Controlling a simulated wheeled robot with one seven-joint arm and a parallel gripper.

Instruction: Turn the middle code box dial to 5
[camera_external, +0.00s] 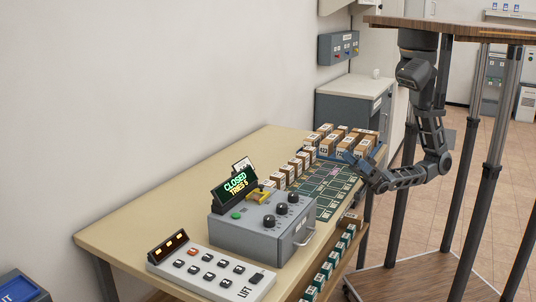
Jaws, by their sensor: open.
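The code box (250,235) is a grey metal box on the wooden table. Three black dials stand in a row on its top, with the middle dial (281,209) between the other two. The number it points at is too small to read. A display (236,185) on the box reads "CLOSED" and "TRIES 5". My gripper (352,158) is open, beyond the code box over the table's far right end, near the small boxes. It is well apart from the dials. Its fingers are small and partly blend with the things behind.
A control panel marked LIFT (210,272) with several buttons lies at the table's near end. A green grid mat (322,182) and rows of small cartons (345,140) fill the far end. A shelf (330,265) with more cartons runs along the table's right side.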

